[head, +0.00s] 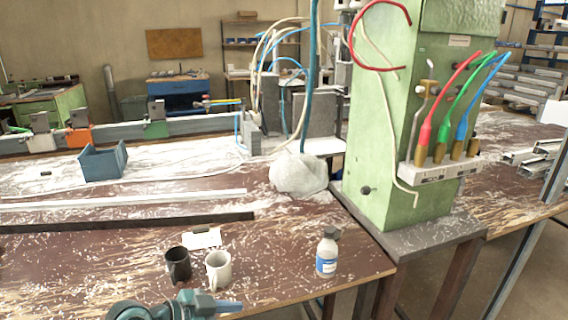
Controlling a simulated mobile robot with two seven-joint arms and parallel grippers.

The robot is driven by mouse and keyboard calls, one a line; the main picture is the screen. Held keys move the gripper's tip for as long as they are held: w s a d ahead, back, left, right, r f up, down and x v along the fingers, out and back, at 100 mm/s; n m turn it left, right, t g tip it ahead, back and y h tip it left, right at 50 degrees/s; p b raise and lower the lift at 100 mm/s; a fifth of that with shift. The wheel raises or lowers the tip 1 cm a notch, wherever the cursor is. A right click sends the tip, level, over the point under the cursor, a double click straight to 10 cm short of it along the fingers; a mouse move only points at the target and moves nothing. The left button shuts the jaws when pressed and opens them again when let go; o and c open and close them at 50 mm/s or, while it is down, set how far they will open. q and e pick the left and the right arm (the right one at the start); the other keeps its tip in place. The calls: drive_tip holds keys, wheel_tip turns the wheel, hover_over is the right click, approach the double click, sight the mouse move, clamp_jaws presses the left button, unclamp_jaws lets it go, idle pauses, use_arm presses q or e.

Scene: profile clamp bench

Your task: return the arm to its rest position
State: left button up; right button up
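Neither of my grippers shows in the head view, and no arm of mine can be made out with certainty. What my grippers hold, if anything, cannot be seen. The bench (90,255) in front of me has a worn brown top with pale flakes.
Near the front stand a black mug (178,265), a white mug (218,270) and a bottle (327,254). A teal tool-like object (190,303) is cut off at the bottom edge. A green machine column (390,140) rises at right. A blue bin (103,162) stands further back.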

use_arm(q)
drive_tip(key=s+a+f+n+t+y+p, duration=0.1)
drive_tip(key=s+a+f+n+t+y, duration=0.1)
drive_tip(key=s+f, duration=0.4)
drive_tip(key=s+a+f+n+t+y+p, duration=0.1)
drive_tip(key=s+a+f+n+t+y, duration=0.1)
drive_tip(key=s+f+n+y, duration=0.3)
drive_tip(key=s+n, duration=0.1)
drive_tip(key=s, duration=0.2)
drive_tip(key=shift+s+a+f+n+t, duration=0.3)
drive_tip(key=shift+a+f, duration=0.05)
